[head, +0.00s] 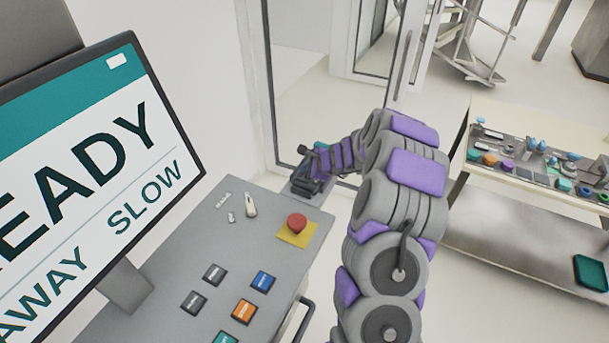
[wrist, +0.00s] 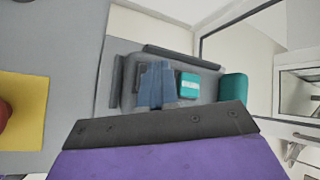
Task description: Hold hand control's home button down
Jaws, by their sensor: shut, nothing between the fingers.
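The hand control (wrist: 207,67) appears to be the grey unit lying beyond my gripper in the wrist view, with dark side edges. On it are a teal button with a white band (wrist: 188,86) and a larger teal piece (wrist: 233,88) at its right end. My gripper (wrist: 158,66) is shut and empty, its blue-grey fingers over the unit's middle, just left of the teal button. I cannot tell whether the fingertips touch it, nor read which button is home. The fingers hide part of the unit.
A grey console (head: 190,250) carries several coloured buttons, a key switch (head: 251,206) and a red emergency button (head: 297,223) on a yellow plate. A screen (head: 85,170) reading "SLOW" stands left. A glass door (head: 325,90) is behind. A workbench (head: 530,165) with small parts stands right.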

